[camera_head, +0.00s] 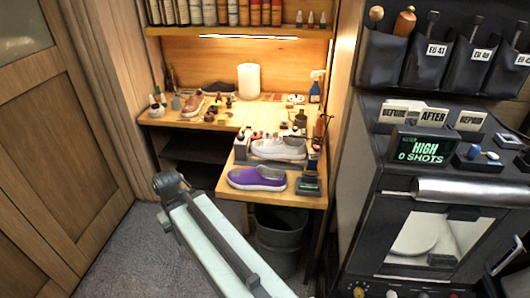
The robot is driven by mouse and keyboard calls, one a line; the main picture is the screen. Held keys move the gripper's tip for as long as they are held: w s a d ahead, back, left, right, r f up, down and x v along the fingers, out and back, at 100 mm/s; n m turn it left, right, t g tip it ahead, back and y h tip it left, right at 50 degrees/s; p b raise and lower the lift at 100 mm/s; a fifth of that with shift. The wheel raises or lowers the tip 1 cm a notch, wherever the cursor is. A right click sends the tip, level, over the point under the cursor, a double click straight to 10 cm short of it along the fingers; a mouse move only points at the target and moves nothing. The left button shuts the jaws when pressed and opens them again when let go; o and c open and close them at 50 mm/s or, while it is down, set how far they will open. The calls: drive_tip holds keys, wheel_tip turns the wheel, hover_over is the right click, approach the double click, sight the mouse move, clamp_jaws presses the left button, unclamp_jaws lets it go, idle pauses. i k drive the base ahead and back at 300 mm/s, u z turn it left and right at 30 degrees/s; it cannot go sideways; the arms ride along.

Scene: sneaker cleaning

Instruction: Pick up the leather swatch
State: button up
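I cannot pick out the leather swatch for certain in the head view. Small flat pieces (295,99) with pale and reddish patches lie on the back right of the wooden workbench (222,119); they are too small to identify. My arm reaches up from the lower edge to a dark joint left of the bench, over the floor. No gripper fingers show, so I cannot see whether anything is held.
A purple sneaker (257,179) and a white-grey sneaker (279,149) sit on the bench's front right part. A paper roll (248,81) and a spray bottle (316,90) stand behind. A bin (279,238) stands below. A dark cabinet (440,160) fills the right. Carpet is clear at left.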

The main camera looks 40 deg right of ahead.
sight(312, 164)
drive_tip(key=u, duration=0.1)
drive_tip(key=i, duration=1)
